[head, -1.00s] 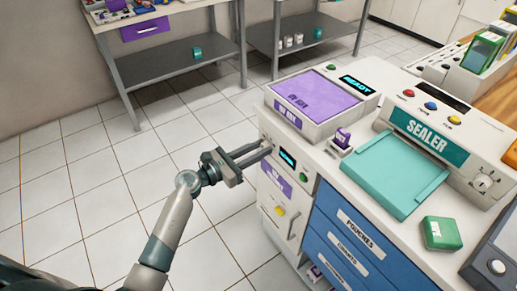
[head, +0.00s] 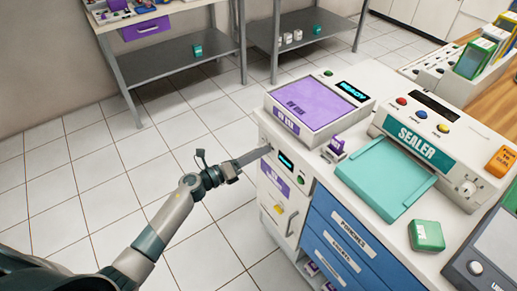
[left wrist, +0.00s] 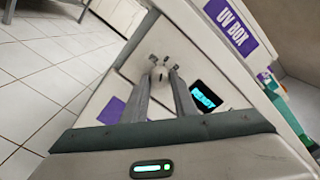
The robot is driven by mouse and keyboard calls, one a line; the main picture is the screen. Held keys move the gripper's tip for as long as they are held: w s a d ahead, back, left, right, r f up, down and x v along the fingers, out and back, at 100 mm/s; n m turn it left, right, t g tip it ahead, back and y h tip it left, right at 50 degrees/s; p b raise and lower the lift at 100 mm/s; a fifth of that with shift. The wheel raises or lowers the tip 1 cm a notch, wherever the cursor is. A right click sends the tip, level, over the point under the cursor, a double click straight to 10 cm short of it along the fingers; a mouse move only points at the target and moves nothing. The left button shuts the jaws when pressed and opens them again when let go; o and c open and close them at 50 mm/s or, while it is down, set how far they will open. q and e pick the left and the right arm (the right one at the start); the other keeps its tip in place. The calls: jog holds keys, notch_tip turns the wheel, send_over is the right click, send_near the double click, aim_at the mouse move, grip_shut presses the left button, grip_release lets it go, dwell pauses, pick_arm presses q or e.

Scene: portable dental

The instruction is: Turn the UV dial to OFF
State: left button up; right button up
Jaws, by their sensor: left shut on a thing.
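The UV dial (left wrist: 159,73) is a small pale knob on the front panel of the white UV box cabinet, with dark marks around it in the left wrist view. My left gripper (left wrist: 163,76) has its two fingers closed on either side of the dial. In the head view my left gripper (head: 266,150) reaches the upper left of the cabinet front, and its fingertips hide the dial. A small display (left wrist: 205,97) beside the dial reads READY. I cannot read the marks around the dial. My right gripper is not in view.
The UV box (head: 318,105) has a purple top and a READY screen (head: 353,91). Below the dial are a green button (head: 300,180) and a cabinet door handle (head: 293,221). The teal sealer (head: 385,175) stands to the right. Open tiled floor lies left of the cabinet.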

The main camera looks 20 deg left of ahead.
pick_arm(q)
jog(key=shift+n+p, duration=1.4)
jog(key=shift+n, duration=1.8)
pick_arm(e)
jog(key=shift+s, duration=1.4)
pick_arm(q)
jog(key=o, duration=1)
jog(key=shift+o, duration=0.2)
